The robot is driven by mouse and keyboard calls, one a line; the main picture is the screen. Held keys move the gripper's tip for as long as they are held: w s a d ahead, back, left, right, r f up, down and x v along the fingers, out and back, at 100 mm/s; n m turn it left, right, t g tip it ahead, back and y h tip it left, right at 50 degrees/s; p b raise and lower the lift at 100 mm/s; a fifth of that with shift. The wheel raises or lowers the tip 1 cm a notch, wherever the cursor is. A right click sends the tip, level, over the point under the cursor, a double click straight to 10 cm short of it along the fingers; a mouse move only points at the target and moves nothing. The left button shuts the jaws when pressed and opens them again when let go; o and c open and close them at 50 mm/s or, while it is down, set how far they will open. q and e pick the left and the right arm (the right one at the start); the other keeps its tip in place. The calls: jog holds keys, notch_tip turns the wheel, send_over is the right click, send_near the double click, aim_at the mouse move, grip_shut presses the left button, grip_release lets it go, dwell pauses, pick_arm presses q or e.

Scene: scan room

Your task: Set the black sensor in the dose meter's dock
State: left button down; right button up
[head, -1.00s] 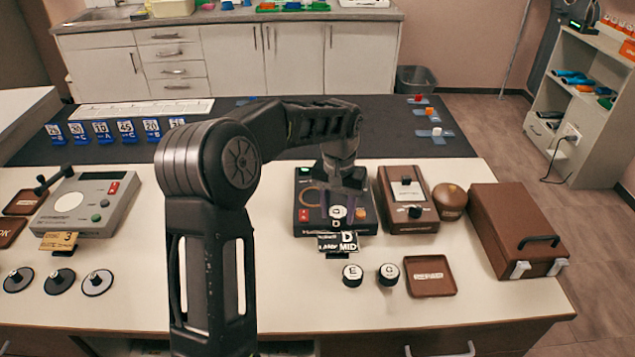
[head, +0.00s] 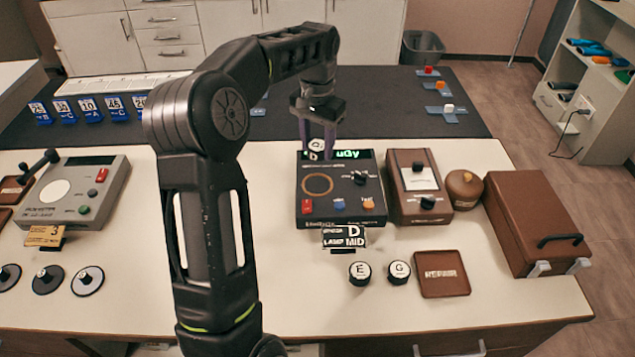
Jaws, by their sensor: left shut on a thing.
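The black dose meter (head: 341,205) stands on the white table, with a brown ring on the left of its top that looks like the dock (head: 318,184). Its display is lit green, and red, blue and orange buttons line its front. My left gripper (head: 317,132) is shut on a small black sensor with a white lettered top (head: 316,145), held upright above the meter's back edge, behind the ring. The ring is empty. A card (head: 345,238) before the meter reads D and MID. Two more black sensors, E (head: 360,273) and G (head: 398,271), stand in front. My right gripper is not in view.
A brown box device (head: 419,187), a round brown pot (head: 464,188) and a brown case (head: 538,222) stand right of the meter. A brown tray (head: 442,273) lies in front. A grey device (head: 75,191) and several discs are at left.

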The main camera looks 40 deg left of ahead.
pick_arm(q)
send_over(318, 185)
jog(key=shift+f+p, duration=0.3)
jog(key=shift+f, duration=2.1)
jog(key=shift+a, duration=0.1)
notch_tip(318, 185, down, 5)
jog(key=shift+f+p, duration=0.1)
jog(key=shift+p, duration=0.35)
